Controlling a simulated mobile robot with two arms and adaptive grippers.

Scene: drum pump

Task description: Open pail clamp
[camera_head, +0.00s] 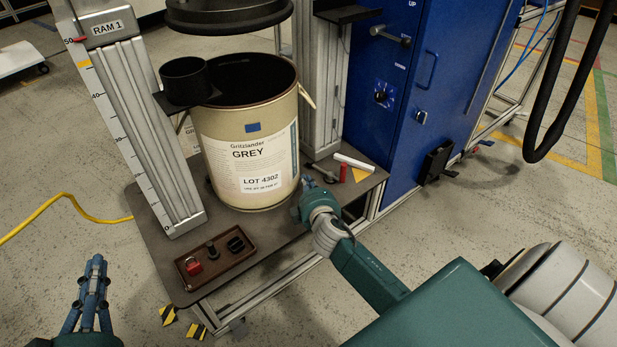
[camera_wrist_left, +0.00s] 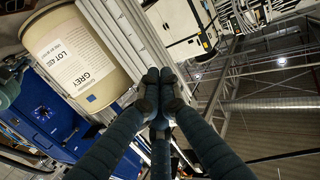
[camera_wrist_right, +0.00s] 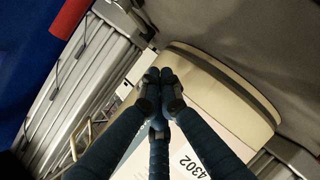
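The pail (camera_head: 248,150) is a cream drum labelled "Grey", upright and open-topped on the platform between the two ram columns. It also shows in the left wrist view (camera_wrist_left: 75,50) and the right wrist view (camera_wrist_right: 225,85). A small grey metal piece (camera_head: 322,173) lies right of the pail's base; I cannot tell whether it is the clamp. My right gripper (camera_head: 304,184) is beside the pail's lower right side, fingertips together; contact is unclear. My left gripper (camera_head: 97,262) is shut and empty above the floor, left of the platform.
A white bar (camera_head: 354,162) and red piece (camera_head: 343,173) lie at right. The ram plate (camera_head: 225,18) hangs above the pail. A blue cabinet (camera_head: 420,90) stands right.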

